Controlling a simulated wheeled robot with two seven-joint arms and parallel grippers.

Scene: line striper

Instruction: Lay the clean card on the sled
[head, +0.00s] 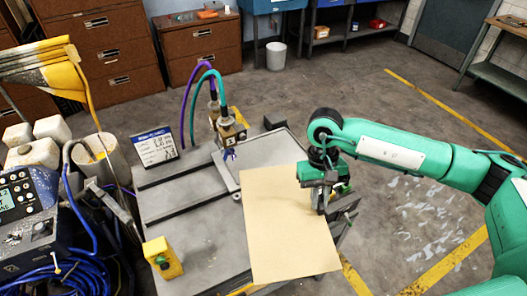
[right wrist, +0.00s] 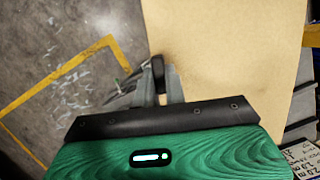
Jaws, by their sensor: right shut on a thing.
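The clean card (head: 285,235) is a plain tan sheet. It lies flat or nearly flat over the right front part of the grey sled (head: 195,225); I cannot tell whether it touches the sled. My right gripper (head: 321,208) is shut on the card's right edge. In the right wrist view the card (right wrist: 230,45) fills the upper right and the gripper (right wrist: 160,85) grips its edge. My left gripper is not in view.
A spray head (head: 228,130) with purple and green hoses stands at the sled's back. A yellow button box (head: 162,258) sits at its front left. A sign (head: 155,146) stands at the back left. A control unit and blue hoses crowd the left. Floor at right is open.

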